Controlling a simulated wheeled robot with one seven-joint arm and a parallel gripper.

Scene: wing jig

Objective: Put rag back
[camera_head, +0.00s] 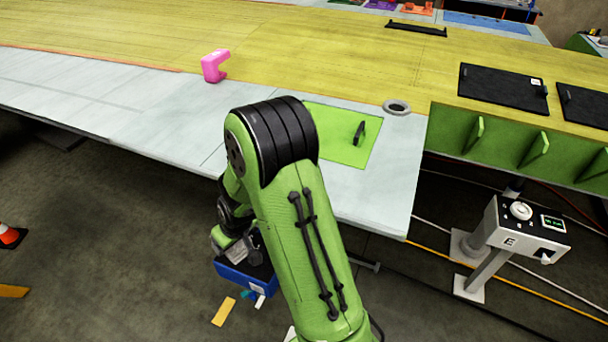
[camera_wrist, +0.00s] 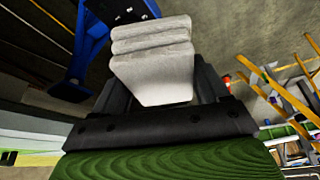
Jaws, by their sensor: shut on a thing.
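The rag (camera_wrist: 152,60) is a folded, pale grey-white cloth in layers, seen large in the wrist view. My gripper (camera_wrist: 158,85) is shut on it, with a dark finger on either side. In the head view my arm hides most of the gripper, which hangs off the table's front side, above or beside a blue bin (camera_head: 233,274) near the floor. I cannot tell whether the rag touches the bin. A blue structure (camera_wrist: 88,45) stands beside the rag in the wrist view.
The white and yellow wing surface (camera_head: 95,95) fills the back. On it are a pink bracket (camera_head: 213,66), a green mat (camera_head: 340,148) with a black handle, a grey ring (camera_head: 397,107) and black panels (camera_head: 502,88). A control pedestal (camera_head: 520,230) stands at right.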

